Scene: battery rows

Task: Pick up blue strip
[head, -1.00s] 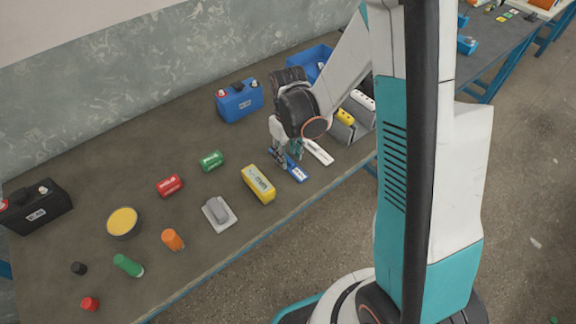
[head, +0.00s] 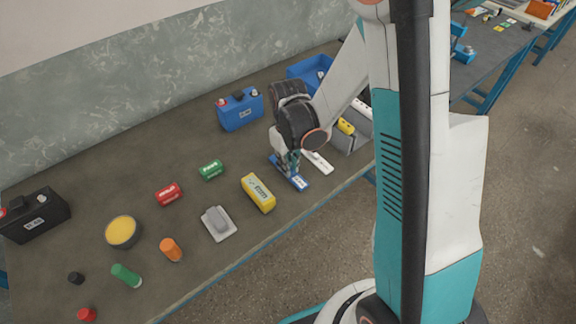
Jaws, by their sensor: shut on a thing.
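The blue strip (head: 299,183) is a flat blue bar with a white label, near the front edge of the table at the right. My gripper (head: 288,164) points down over it and is shut on it around its middle. The fingertips are small and partly hidden by the wrist. I cannot tell whether the strip touches the table or is slightly raised. A white strip (head: 316,161) lies just to the right of the gripper, close to the blue one.
A yellow block (head: 258,193) lies left of the strip. A blue battery (head: 240,109) and blue bin (head: 303,69) stand behind; a grey holder (head: 357,133) is at right. Red (head: 169,194) and green (head: 211,170) cells lie left. The table's front edge is close.

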